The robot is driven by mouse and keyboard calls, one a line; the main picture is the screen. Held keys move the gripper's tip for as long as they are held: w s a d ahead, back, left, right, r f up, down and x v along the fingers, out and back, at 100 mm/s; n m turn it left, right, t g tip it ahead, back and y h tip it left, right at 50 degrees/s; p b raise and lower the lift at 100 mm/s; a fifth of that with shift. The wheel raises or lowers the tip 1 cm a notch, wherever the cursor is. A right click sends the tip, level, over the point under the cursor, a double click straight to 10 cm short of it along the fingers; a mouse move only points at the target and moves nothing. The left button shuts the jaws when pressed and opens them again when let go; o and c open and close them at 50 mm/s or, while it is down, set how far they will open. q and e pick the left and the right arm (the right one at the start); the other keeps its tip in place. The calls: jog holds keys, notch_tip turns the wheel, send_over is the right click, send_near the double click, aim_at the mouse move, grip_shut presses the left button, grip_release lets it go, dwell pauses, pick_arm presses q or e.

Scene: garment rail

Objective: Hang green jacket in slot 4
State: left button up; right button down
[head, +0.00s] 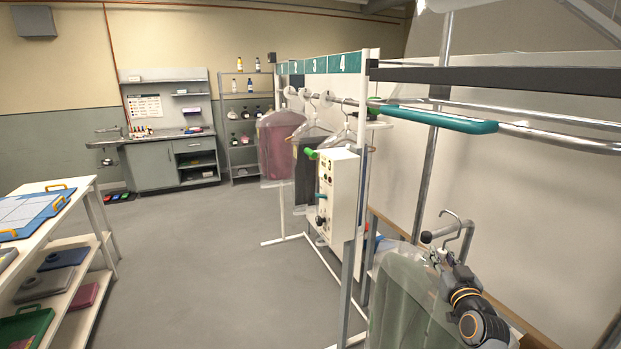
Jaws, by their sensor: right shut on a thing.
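The green jacket (412,302) hangs in a clear cover at the lower right, in front of the rail frame. Its metal hanger hook (455,222) sticks up above it. My right gripper (438,254) is shut on the hanger near the base of the hook, at the top of the jacket. The slot 4 sign (343,63) is at the near end of the row of green number signs. The rail (348,102) runs below the signs, with white dividers on it. The jacket is apart from the rail, nearer and lower. My left gripper is out of view.
A pink garment (280,143) and a dark garment (306,172) hang farther along the rail. A white control box (338,190) stands below the slot 4 sign. A teal-gripped bar (440,119) crosses above the jacket. A shelf table (85,215) is left; the middle floor is clear.

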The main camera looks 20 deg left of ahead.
jog(key=shift+s+r, duration=0.1)
jog(key=shift+r, duration=0.05)
jog(key=shift+s+d+p, duration=0.5)
jog(key=shift+s+d, duration=0.7)
jog(key=shift+s, duration=0.25)
jog(key=shift+s+d+p, duration=0.45)
jog(key=shift+s+d, duration=0.7)
jog(key=shift+s, duration=0.3)
jog(key=shift+a, duration=0.1)
